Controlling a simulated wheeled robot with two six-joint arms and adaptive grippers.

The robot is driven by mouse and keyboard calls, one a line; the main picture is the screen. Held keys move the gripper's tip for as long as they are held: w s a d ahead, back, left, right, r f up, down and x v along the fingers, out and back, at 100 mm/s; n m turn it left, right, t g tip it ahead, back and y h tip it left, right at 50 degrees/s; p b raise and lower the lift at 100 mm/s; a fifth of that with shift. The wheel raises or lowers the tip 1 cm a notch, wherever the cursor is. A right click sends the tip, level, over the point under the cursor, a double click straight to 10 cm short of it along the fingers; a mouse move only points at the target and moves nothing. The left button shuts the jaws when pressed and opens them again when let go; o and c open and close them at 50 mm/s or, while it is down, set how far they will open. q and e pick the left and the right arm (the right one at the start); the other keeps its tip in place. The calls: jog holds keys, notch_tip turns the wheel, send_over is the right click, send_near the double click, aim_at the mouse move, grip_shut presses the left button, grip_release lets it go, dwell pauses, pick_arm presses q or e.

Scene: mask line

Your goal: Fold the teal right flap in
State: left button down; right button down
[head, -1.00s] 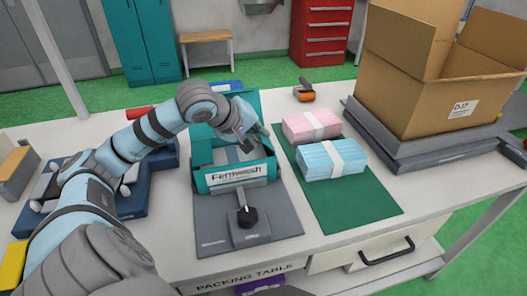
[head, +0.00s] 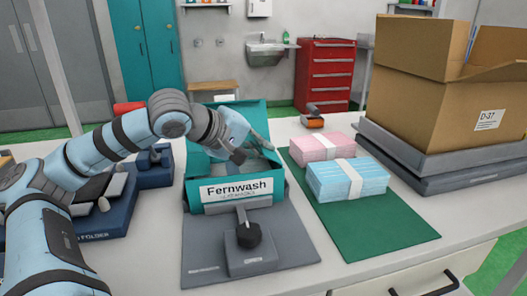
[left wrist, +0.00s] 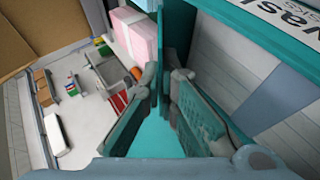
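The teal carton (head: 237,190), labelled Fernwash, stands open in a grey fixture, its back flap (head: 243,116) raised. My left gripper (head: 250,148) is over the carton's right side. In the left wrist view its fingers (left wrist: 164,82) come close together on either side of a teal panel (left wrist: 158,138), which appears to be the right flap. They look shut on it, though the exact contact is partly hidden. The carton's pale inside (left wrist: 240,70) lies right of the fingers there. My right gripper is not in view.
A pink mask stack (head: 315,147) and a blue one (head: 345,180) lie on a green mat (head: 385,222) right of the carton. A black knob (head: 248,234) stands in front. A cardboard box (head: 430,85) sits at the back right. A blue folder fixture (head: 95,215) is left.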

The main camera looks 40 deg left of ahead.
pick_arm(q)
jog(key=c, duration=1.9)
grip_release()
jog(key=shift+r, duration=0.1)
jog(key=shift+s+a+r, duration=0.1)
jog(key=shift+a+r, duration=0.15)
jog(key=shift+r, duration=0.2)
jog(key=r, duration=0.9)
jog(key=shift+d, duration=0.3)
